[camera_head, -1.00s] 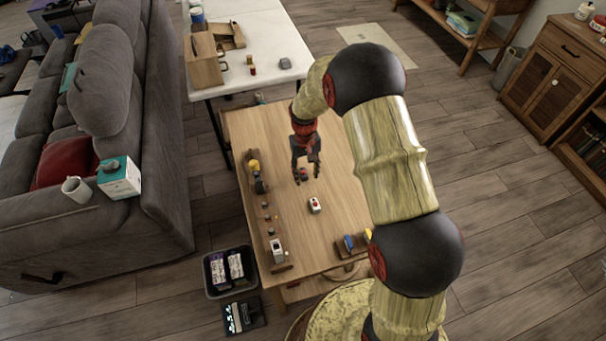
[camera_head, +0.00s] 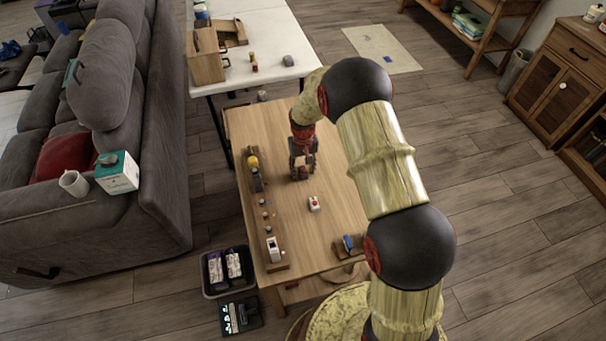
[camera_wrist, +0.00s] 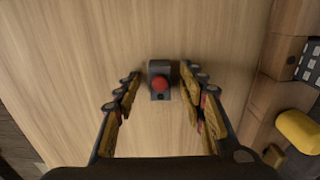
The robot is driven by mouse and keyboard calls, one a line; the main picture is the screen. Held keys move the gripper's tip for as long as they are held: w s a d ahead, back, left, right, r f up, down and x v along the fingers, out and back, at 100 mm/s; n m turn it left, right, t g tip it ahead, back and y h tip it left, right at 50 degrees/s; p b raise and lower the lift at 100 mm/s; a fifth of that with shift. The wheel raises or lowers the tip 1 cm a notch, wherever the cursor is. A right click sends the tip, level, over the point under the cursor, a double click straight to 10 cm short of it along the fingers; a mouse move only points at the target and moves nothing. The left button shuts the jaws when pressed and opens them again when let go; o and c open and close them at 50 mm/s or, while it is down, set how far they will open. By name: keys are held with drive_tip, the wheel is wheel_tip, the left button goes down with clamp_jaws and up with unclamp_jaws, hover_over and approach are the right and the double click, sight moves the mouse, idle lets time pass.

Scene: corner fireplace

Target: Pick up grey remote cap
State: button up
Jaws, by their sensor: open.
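A small dark grey block with a round red button on top (camera_wrist: 160,92) sits on the wooden table. It is the grey piece closest to my gripper, and I cannot tell for sure that it is the remote cap. In the wrist view it lies between the tips of my gripper (camera_wrist: 160,96), with a gap on both sides. The fingers are open and hold nothing. In the head view my gripper (camera_head: 302,165) points down over the far half of the table, and its fingers largely hide the block.
A white piece with a red mark (camera_head: 314,204) lies on the wooden table (camera_head: 325,235) nearby. A wooden rack (camera_head: 278,262) with several small items runs along the left side. A yellow part (camera_wrist: 298,130) shows beside my gripper. A blue item (camera_head: 348,242) stands at front right.

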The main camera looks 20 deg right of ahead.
drive_tip(key=c, duration=0.4)
drive_tip(key=c, duration=0.6)
drive_tip(key=shift+r, duration=0.2)
